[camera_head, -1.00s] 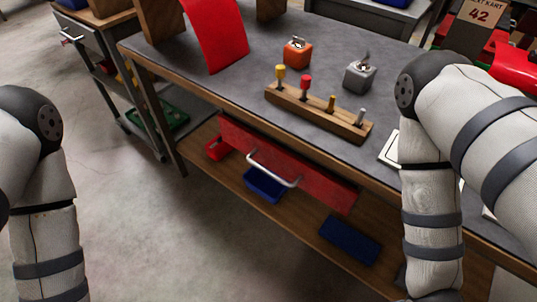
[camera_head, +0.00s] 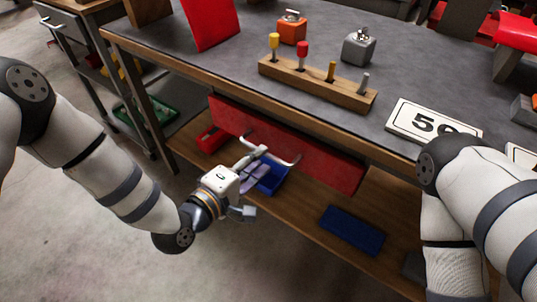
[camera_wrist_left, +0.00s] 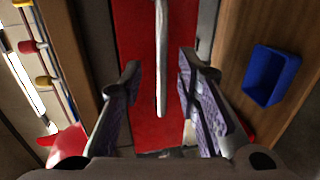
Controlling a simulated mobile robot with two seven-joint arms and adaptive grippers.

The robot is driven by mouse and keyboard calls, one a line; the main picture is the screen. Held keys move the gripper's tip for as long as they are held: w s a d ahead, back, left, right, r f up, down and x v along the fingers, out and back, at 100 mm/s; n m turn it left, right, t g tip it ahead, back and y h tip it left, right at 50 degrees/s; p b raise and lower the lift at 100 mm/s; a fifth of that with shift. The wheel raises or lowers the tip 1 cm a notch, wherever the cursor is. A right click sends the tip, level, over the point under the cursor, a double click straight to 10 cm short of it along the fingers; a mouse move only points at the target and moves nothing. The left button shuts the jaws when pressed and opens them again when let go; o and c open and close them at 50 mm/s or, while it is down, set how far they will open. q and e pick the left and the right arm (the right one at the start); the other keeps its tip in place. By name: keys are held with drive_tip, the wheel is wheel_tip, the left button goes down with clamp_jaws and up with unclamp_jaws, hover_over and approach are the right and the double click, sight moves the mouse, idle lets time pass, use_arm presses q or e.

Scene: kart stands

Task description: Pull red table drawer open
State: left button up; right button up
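The red drawer front (camera_head: 325,165) sits under the grey-topped table and looks shut. A silvery bar handle (camera_head: 287,163) runs along it; my left gripper partly covers its left part. My left gripper (camera_head: 262,152) is at the handle in the head view. In the left wrist view the two purple-padded fingers (camera_wrist_left: 162,75) are apart, with the handle (camera_wrist_left: 161,45) reaching in between them and the red drawer front (camera_wrist_left: 135,40) behind. I cannot tell whether either finger touches the bar.
On the tabletop (camera_head: 220,62) stand a wooden tool rack (camera_head: 315,88), an orange block (camera_head: 292,30), a grey block (camera_head: 358,48) and a number plate (camera_head: 430,122). A wooden lower shelf (camera_head: 300,218) holds a blue bin (camera_head: 352,230). Floor (camera_head: 90,205) in front is clear.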

sight(266, 155)
use_arm(q)
drive_tip(key=x, duration=0.4)
drive_tip(key=shift+f, duration=0.1)
drive_tip(key=shift+s, duration=0.1)
clamp_jaws()
